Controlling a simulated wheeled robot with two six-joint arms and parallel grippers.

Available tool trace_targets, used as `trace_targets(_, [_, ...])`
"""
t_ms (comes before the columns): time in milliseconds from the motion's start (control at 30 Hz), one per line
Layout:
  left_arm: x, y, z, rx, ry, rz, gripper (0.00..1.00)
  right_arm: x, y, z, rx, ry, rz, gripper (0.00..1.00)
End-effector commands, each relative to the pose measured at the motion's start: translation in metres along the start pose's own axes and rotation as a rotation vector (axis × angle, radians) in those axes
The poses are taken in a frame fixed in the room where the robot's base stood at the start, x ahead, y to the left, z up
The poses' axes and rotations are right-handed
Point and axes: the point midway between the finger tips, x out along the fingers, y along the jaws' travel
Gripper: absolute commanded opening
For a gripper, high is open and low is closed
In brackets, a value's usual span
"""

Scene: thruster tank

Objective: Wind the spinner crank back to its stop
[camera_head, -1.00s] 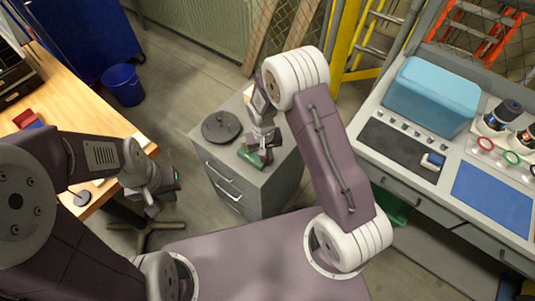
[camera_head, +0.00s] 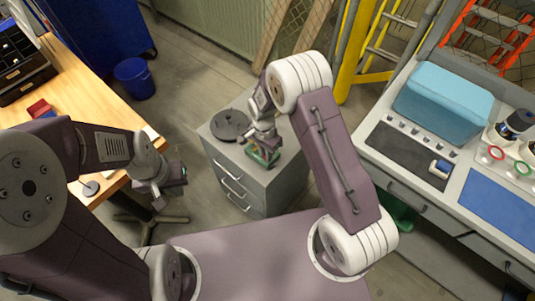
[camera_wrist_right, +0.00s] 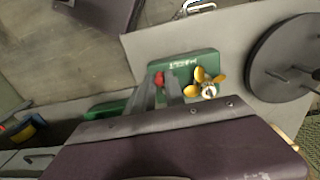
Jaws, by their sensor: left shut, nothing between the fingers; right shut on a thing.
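The spinner is a green box with a yellow propeller (camera_wrist_right: 205,84) on the grey cabinet top. The green box (camera_wrist_right: 185,66) shows in the right wrist view, and partly under the gripper in the head view (camera_head: 263,157). My right gripper (camera_wrist_right: 158,82) is shut on the small red crank knob (camera_wrist_right: 158,77) at the box's left side. The crank's arm is hidden by the fingers. My left gripper (camera_head: 158,202) is shut and empty, hanging between the wooden bench and the cabinet.
A dark round disc with a handle (camera_head: 230,125) lies beside the spinner on the cabinet (camera_head: 250,185). A wooden bench (camera_head: 85,85) stands at left, and a grey workbench with a blue case (camera_head: 443,98) at right. A blue bucket (camera_head: 134,78) stands on the floor.

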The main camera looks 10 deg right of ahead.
Motion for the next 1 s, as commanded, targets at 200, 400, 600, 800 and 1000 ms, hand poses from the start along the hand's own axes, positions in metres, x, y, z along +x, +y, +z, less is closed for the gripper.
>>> trace_targets(200, [-0.0012, 0.0000, -0.0001, 0.000, 0.000, 0.000, 0.00, -0.0010, -0.0038, 0.0001, 0.100, -0.003, -0.003, 0.00])
trace_targets(400, [-0.0016, 0.0000, -0.0001, 0.000, 0.000, 0.000, 0.00, -0.0010, -0.0054, 0.0000, 0.147, -0.005, -0.003, 0.00])
trace_targets(600, [-0.0017, 0.0000, -0.0002, 0.000, 0.000, 0.000, 0.00, -0.0010, -0.0058, -0.0001, 0.163, -0.006, -0.003, 0.00])
trace_targets(800, [-0.0016, 0.0000, -0.0002, 0.000, 0.000, 0.000, 0.00, -0.0011, -0.0060, -0.0002, 0.164, -0.006, -0.004, 0.00])
trace_targets(1000, [-0.0016, 0.0000, -0.0002, 0.000, 0.000, 0.000, 0.00, -0.0011, -0.0059, -0.0003, 0.163, -0.005, -0.004, 0.37])
